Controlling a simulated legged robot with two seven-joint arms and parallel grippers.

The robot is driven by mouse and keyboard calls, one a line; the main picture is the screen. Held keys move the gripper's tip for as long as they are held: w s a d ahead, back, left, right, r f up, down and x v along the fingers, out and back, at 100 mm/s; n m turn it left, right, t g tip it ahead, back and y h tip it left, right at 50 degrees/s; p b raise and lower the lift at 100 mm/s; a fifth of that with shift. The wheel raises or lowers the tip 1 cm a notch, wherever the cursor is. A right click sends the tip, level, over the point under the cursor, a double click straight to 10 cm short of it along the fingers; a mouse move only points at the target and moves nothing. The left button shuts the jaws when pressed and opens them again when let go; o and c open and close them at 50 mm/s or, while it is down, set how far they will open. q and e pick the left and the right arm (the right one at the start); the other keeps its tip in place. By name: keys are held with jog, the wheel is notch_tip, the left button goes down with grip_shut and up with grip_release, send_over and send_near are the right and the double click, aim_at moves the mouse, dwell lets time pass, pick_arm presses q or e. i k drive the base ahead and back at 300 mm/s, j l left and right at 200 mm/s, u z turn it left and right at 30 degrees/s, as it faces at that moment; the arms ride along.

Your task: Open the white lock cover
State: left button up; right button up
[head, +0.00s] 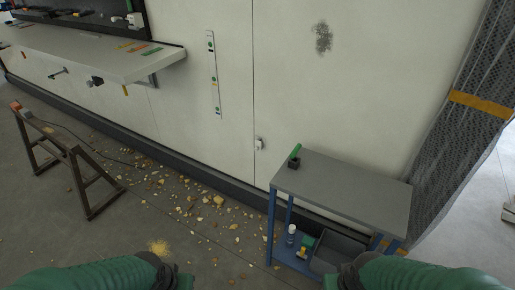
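A small white piece that looks like the lock cover (259,143) sits on the pale wall panel, right beside a thin vertical seam. It is too small to tell whether it is open or closed. My two green arms reach in along the bottom edge, left and right. Their grippers are not visible, and both arms are well below and apart from the white piece.
A grey-topped blue cart (345,188) stands against the wall at right, with a green-handled tool (295,155) on top and a bottle (291,235) below. Yellowish debris (205,205) litters the floor. A sawhorse (70,160) stands left. A mesh curtain (465,130) hangs right.

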aim_at(258, 143)
jog(key=i+j+u, duration=0.3)
jog(key=i, duration=0.55)
jog(key=i+u, duration=0.35)
jog(key=i, duration=0.55)
